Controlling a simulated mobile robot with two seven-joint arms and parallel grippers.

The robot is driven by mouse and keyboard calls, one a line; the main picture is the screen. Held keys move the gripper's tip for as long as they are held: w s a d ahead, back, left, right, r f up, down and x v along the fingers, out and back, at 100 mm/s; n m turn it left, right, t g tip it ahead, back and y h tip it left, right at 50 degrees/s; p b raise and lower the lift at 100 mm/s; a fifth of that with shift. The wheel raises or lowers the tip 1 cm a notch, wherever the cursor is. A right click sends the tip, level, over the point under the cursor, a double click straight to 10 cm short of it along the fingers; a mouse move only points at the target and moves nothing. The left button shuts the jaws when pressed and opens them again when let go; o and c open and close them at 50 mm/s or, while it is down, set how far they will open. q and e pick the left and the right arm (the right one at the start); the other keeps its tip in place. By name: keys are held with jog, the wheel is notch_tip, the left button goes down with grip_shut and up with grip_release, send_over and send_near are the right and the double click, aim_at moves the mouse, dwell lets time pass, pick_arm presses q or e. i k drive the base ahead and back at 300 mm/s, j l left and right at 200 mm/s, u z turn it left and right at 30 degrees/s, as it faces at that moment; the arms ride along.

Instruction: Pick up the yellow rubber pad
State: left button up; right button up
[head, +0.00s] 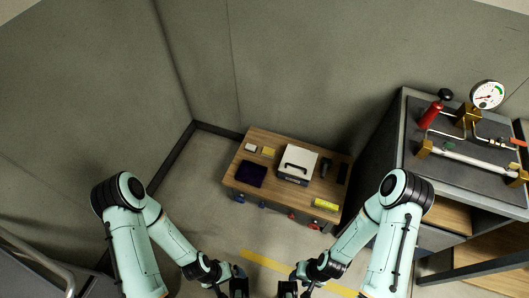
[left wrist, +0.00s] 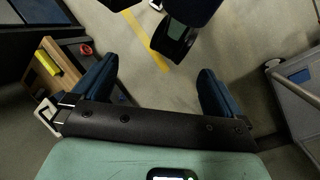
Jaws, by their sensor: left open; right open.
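A small yellow-tan pad (head: 268,151), which looks like the yellow rubber pad, lies flat near the back left of the low wooden table (head: 233,184), beside a small white pad (head: 251,147). A brighter yellow block (head: 325,204) lies at the front right corner and also shows in the left wrist view (left wrist: 46,62). My left gripper (head: 238,289) is at the bottom edge of the head view, open and empty. It shows in the left wrist view (left wrist: 157,88) with its fingers wide apart. My right gripper (head: 288,290) is open beside it. Both are in front of the table, apart from everything on it.
A white case with a black handle (head: 298,163), a dark square mat (head: 251,174) and dark items (head: 342,173) lie on the table. Red and blue things (head: 300,218) show at its front edge. A bench with a gauge (head: 487,95) stands at right. Floor before the table is clear.

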aim_at(267, 151)
jog(key=u, duration=1.3)
jog(key=l+u, duration=0.2)
jog(key=u, duration=0.2)
jog(key=k+l+u, duration=0.1)
jog(key=u, duration=0.3)
jog(key=k+l+u, duration=0.1)
jog(key=u, duration=0.3)
jog(key=k+l+u, duration=0.1)
jog(key=u, duration=0.3)
jog(key=k+l, duration=0.1)
jog(key=k, duration=0.25)
jog(key=k+l, duration=0.15)
jog(key=k, duration=0.25)
